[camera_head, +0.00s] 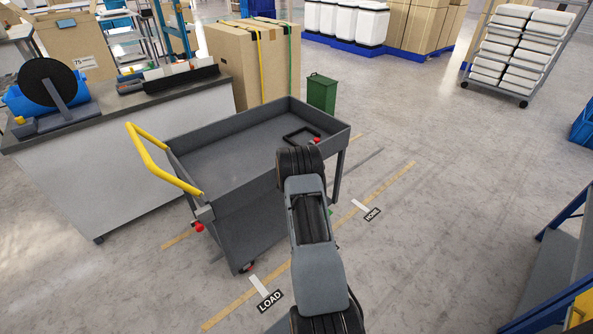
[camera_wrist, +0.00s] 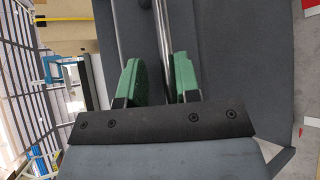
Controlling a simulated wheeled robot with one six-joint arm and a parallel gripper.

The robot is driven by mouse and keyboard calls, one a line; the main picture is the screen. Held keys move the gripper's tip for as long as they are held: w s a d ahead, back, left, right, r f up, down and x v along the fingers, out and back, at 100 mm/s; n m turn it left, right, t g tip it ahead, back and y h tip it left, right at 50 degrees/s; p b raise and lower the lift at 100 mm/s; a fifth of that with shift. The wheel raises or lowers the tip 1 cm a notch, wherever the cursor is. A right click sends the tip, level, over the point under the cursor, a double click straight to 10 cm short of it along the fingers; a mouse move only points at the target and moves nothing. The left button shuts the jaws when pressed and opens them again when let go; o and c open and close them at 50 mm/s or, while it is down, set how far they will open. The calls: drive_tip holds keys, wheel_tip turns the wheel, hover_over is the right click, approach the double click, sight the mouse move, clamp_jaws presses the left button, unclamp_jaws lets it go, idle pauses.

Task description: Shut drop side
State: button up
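The grey cart (camera_head: 222,158) with a yellow push handle (camera_head: 160,160) stands in front of me. A grey panel, which looks like its drop side (camera_head: 240,222), hangs down on the near side below the tray. My arm covers its right part. In the wrist view, my gripper (camera_wrist: 157,70) has its green fingers apart, with a metal edge or rod (camera_wrist: 163,22) passing between them and grey panel surfaces around it. The right finger is close to the rod; I cannot tell whether it touches. In the head view my gripper is mostly hidden behind my arm.
Red knobs (camera_head: 198,227) show at the cart's near left corner and inside its right end. A workbench (camera_head: 120,165) stands at left, cardboard boxes (camera_head: 245,60) and a green bin (camera_head: 321,92) behind. The floor (camera_head: 450,200) to the right is clear up to a blue-framed rack (camera_head: 550,240).

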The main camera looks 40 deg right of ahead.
drive_tip(key=shift+w+a+r, duration=0.1)
drive_tip(key=shift+w+r, duration=0.05)
drive_tip(key=shift+r, duration=0.1)
drive_tip(key=v, duration=1.3)
drive_tip(key=shift+s+a+p, duration=0.2)
drive_tip(key=shift+s+p, duration=0.2)
drive_tip(key=shift+p, duration=0.05)
drive_tip(key=shift+f, duration=0.1)
